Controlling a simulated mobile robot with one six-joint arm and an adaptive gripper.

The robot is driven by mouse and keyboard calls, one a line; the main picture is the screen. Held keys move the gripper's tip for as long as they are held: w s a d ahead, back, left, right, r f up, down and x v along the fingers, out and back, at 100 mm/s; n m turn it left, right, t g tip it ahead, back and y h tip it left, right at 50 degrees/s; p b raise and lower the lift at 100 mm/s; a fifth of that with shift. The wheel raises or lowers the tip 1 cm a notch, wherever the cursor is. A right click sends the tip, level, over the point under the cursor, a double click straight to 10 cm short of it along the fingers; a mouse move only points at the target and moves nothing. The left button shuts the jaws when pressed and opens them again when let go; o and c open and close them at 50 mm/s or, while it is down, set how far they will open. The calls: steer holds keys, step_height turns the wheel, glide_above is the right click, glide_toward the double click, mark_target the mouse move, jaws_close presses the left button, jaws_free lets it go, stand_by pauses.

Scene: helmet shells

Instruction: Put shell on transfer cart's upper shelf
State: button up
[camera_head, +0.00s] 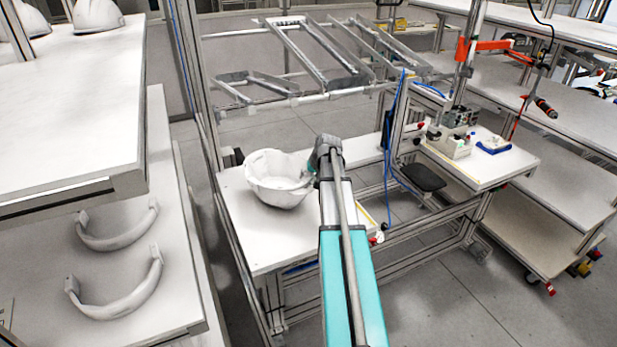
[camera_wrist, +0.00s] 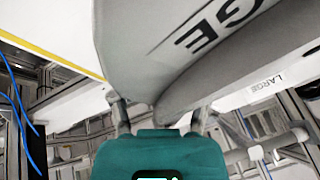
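The shell (camera_head: 278,180) is a white, bowl-like helmet shell, open side up, on a white workbench (camera_head: 262,240) in the head view. In the wrist view, its grey-looking wall (camera_wrist: 150,50) fills the top middle and bears large dark letters, "GE" being readable. My gripper (camera_head: 311,170) is at the shell's right rim in the head view. In the wrist view, its two fingers (camera_wrist: 160,116) stand well apart, with the shell's edge reaching between them. I see no clear grip on it; contact is hard to tell. I cannot tell for certain which unit is the transfer cart.
A white shelf unit (camera_head: 65,110) with helmets on top (camera_head: 97,14) and curved pieces (camera_head: 117,285) below stands at left. A wheeled shelf unit (camera_head: 570,187) is at right. A small bench (camera_head: 500,165) with a fixture and a metal frame rack (camera_head: 315,50) stand behind. Grey floor lies between.

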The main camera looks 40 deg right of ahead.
steer(key=shift+r, duration=0.1)
steer(key=p+v, duration=1.1)
steer(key=v, duration=0.1)
stand_by(0.7)
stand_by(0.8)
steer(key=n+g, duration=0.1)
glide_above(295, 187)
steer(key=shift+w+d+f+y, duration=0.15)
steer(key=shift+w+f+y, duration=0.15)
steer(key=shift+f+y, duration=0.1)
steer(key=s+a+n+g, duration=0.2)
steer(key=s+a, duration=0.4)
steer(key=a, duration=1)
steer(key=s+a+f+n+g+h, duration=0.1)
steer(key=s+a, duration=0.5)
steer(key=a, duration=1.1)
steer(key=n+g, duration=0.1)
steer(key=n, duration=0.1)
steer(key=shift+s+n+g, duration=0.15)
steer(key=shift+n+g, duration=0.15)
steer(key=shift+f, duration=0.15)
